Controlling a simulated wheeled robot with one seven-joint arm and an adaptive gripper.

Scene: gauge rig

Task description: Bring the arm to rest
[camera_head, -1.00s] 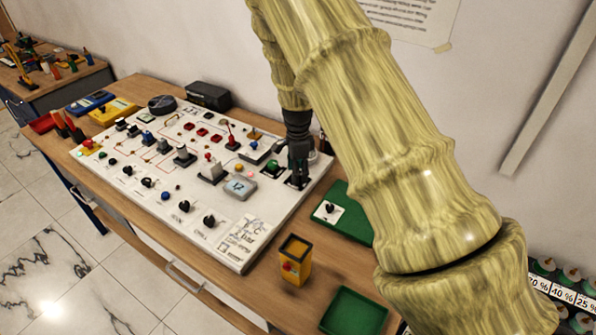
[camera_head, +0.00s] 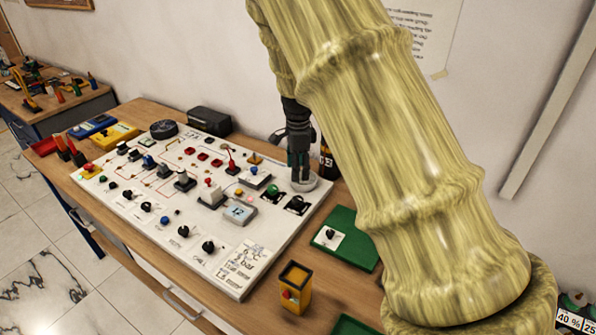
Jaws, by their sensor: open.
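My gripper (camera_head: 300,172) points down at the far right corner of the white panel board (camera_head: 262,235). Its fingers are small in view and open, with nothing seen held between them. The fingertips are close to a round clear dial or dish (camera_head: 308,182) at the board's edge; I cannot tell whether they touch it. My arm, with a bamboo-like skin, crosses the right half of the view and hides what lies behind it.
The board carries several knobs, switches and a small display (camera_head: 238,212). A yellow box (camera_head: 295,290) stands in front of it. A green tray (camera_head: 362,252) with a white knob plate (camera_head: 329,237) lies right of it. A black box (camera_head: 209,121) stands behind. The wall is close behind the table.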

